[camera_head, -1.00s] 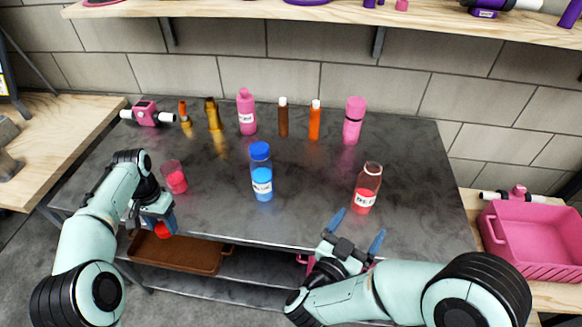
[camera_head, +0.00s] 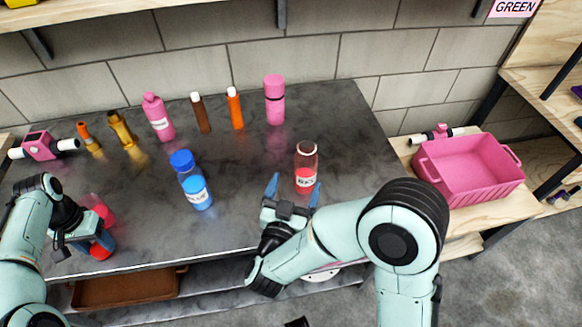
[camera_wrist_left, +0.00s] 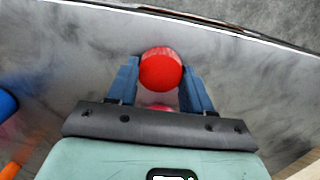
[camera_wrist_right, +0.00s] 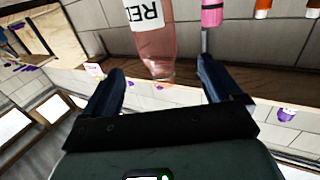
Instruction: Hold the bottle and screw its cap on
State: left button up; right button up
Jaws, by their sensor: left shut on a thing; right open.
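The bottle (camera_head: 306,157) is clear with red contents, a white label reading RED and an uncapped top. It stands upright on the dark table (camera_head: 240,215). My right gripper (camera_head: 294,189) is open just in front of it. In the right wrist view the bottle (camera_wrist_right: 157,50) lies ahead of the open fingers (camera_wrist_right: 161,72), roughly between them; contact cannot be told. The red cap (camera_wrist_left: 161,67) is held between the fingers of my left gripper (camera_wrist_left: 160,75). In the head view the red cap (camera_head: 101,251) is low over the table's front left.
A blue-capped BLUE bottle (camera_head: 192,180) stands between the arms. Several other bottles, including a pink one (camera_head: 274,100), line the back. A pink crate (camera_head: 470,170) sits on the right-hand bench. The table's front middle is clear.

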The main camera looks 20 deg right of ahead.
aim_at(302, 169)
pick_arm(q)
jog(key=shift+r, duration=0.1)
pick_arm(e)
jog(key=x, duration=0.6)
jog(key=shift+d, duration=0.1)
pick_arm(q)
jog(key=shift+r, duration=0.1)
pick_arm(e)
jog(key=x, duration=0.5)
jog(key=shift+d, duration=0.2)
jog(key=c, duration=1.3)
jog(key=shift+o, duration=0.2)
jog(key=shift+r, duration=0.1)
